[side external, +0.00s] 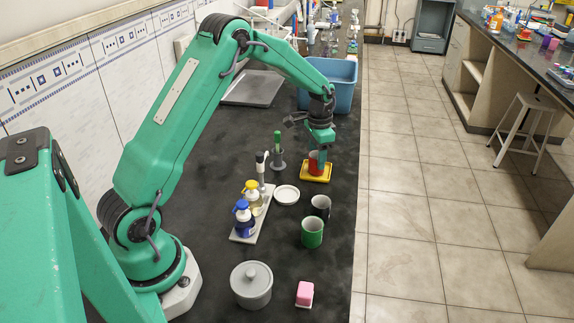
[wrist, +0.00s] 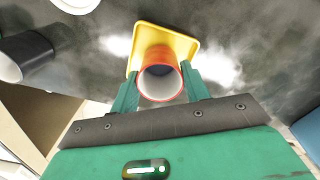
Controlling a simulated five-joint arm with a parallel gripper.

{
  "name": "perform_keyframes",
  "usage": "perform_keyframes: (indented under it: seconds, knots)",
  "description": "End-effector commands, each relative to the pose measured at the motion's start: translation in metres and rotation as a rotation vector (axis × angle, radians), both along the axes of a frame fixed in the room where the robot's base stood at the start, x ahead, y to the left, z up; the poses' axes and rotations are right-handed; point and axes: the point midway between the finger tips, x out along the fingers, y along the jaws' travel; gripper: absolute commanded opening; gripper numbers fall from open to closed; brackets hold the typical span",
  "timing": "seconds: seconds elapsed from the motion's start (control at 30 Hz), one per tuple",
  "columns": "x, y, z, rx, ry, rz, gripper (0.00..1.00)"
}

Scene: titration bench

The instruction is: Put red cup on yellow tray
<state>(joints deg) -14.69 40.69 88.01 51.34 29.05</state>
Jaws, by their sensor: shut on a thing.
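The red cup (side external: 316,168) is at the yellow tray (side external: 327,177) on the dark bench, upright or nearly so. My gripper (side external: 319,154) is above the tray with its fingers around the cup. In the wrist view the red cup (wrist: 160,78) sits between the two green fingers of my gripper (wrist: 159,88), which are shut on it. The yellow tray (wrist: 185,37) shows behind and around the cup. I cannot tell whether the cup's base touches the tray.
A black cup (side external: 321,207) and a green cup (side external: 312,232) stand nearer the camera. A white dish (side external: 287,195), a bottle rack (side external: 240,236) and a green-handled tool in a grey holder (side external: 278,160) are to the left. A blue bin (side external: 343,90) stands behind. The bench edge is close on the right.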

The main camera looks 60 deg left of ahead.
Motion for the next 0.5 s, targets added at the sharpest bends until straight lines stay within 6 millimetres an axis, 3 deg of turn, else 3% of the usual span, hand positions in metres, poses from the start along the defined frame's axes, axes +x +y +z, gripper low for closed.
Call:
perform_keyframes:
  seconds: [0.37, 0.4, 0.5]
  knots:
    - [-0.0001, -0.0001, -0.0031, 0.000, 0.000, 0.000, 0.32]
    - [-0.0001, -0.0001, -0.0031, 0.000, 0.000, 0.000, 0.48]
    - [-0.0001, -0.0001, -0.0031, 0.000, 0.000, 0.000, 0.68]
